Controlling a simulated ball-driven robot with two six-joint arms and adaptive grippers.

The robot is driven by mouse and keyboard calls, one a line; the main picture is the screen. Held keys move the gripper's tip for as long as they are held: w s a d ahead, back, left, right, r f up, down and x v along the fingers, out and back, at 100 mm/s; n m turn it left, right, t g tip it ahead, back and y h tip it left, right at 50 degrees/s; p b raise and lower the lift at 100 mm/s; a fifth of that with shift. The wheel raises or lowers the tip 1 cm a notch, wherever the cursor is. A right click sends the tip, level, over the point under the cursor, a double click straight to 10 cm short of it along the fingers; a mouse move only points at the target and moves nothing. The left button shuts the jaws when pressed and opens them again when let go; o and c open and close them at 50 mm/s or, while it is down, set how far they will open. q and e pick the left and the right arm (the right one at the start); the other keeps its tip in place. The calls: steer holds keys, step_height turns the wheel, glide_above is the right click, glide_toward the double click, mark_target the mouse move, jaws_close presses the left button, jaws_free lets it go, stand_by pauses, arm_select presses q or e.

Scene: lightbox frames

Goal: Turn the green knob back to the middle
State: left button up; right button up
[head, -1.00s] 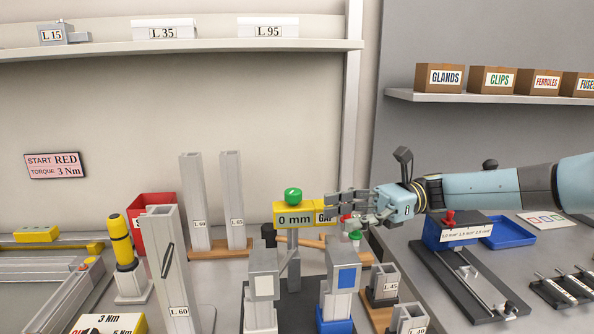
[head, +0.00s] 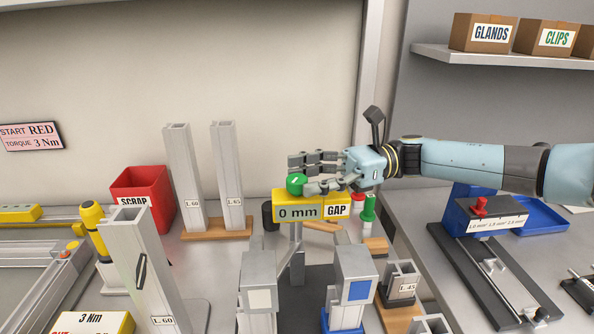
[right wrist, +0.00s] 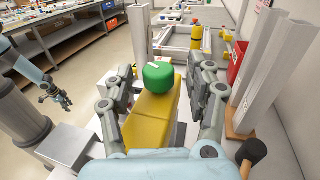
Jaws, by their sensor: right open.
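The green knob (head: 295,184) sits on top of a yellow box (head: 297,211) marked "0 mm" and "GAP". A short white mark shows on the knob's top; its exact angle is hard to tell. My right gripper (head: 300,174) is open, its fingers reaching in from the right on either side of the knob. In the right wrist view the knob (right wrist: 158,77) stands between the spread fingers, with a gap on each side. My left gripper (right wrist: 55,95) shows small at the left of that view, away from the box; its jaws are unclear.
Two grey posts (head: 229,178) stand behind and left of the box, near a red scrap bin (head: 142,190). Grey clamp blocks, one with a blue face (head: 360,290), stand in front. A green-topped piece (head: 369,208) stands just right of the box, below my right wrist.

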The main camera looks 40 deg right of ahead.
steer(key=shift+x, duration=1.15)
steer(key=shift+s, duration=0.1)
jaws_close()
